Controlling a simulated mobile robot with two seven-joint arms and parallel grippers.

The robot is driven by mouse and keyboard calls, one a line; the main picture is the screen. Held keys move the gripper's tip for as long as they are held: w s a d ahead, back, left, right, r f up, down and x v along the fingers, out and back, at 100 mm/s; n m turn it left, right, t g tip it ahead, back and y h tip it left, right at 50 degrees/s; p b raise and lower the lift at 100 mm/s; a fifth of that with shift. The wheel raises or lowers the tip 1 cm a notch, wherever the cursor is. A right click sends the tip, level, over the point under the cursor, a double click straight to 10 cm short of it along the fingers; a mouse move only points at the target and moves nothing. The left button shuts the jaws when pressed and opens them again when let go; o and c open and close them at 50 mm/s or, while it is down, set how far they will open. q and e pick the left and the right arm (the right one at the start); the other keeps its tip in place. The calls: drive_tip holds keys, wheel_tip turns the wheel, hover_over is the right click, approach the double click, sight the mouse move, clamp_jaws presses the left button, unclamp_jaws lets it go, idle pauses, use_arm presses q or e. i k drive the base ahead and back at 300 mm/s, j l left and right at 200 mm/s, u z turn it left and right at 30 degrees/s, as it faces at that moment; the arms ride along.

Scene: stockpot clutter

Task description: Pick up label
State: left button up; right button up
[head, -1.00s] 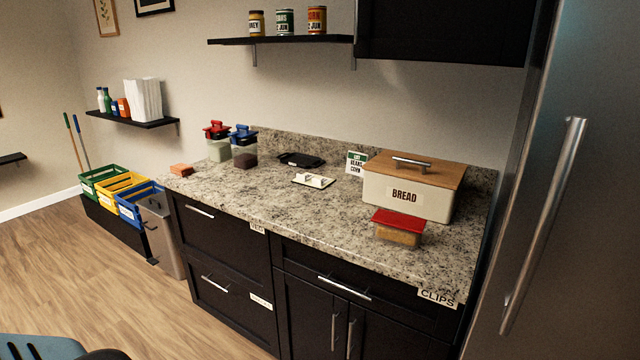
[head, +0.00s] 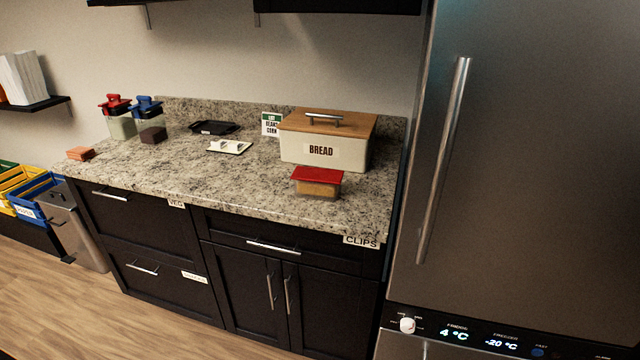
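Several labels are in the head view, and I cannot tell which one the task means. A white CLIPS label (head: 361,241) is at the counter's front edge on the right, above the cabinet. A VEG label (head: 176,203) is at the top of the left drawers. Another white label (head: 195,277), too small to read, is on the lower drawer. A BREAD label (head: 321,150) is on the front of the bread box (head: 350,156). A green and white card (head: 271,124) with printed words stands left of that box. Neither of my grippers is in view.
A red-lidded container (head: 317,183) stands near the counter's front. A white plate-like item (head: 229,147), a black tray (head: 213,128), two lidded jars (head: 118,118) and an orange block (head: 80,154) are farther left. A steel fridge (head: 530,170) bounds the right side. The counter's front middle (head: 220,180) is clear.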

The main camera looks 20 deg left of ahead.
sight(236, 147)
drive_tip(key=i+j+z, duration=0.2)
drive_tip(key=j, duration=0.5)
drive_tip(key=j+z, duration=0.15)
drive_tip(key=j, duration=0.55)
drive_tip(key=j+z, duration=0.2)
drive_tip(key=j, duration=0.5)
drive_tip(key=k+j+z, duration=0.15)
drive_tip(key=j, duration=0.55)
drive_tip(key=j+z, duration=0.2)
drive_tip(key=j, duration=0.55)
drive_tip(key=k+j+z, duration=0.15)
drive_tip(key=j, duration=0.5)
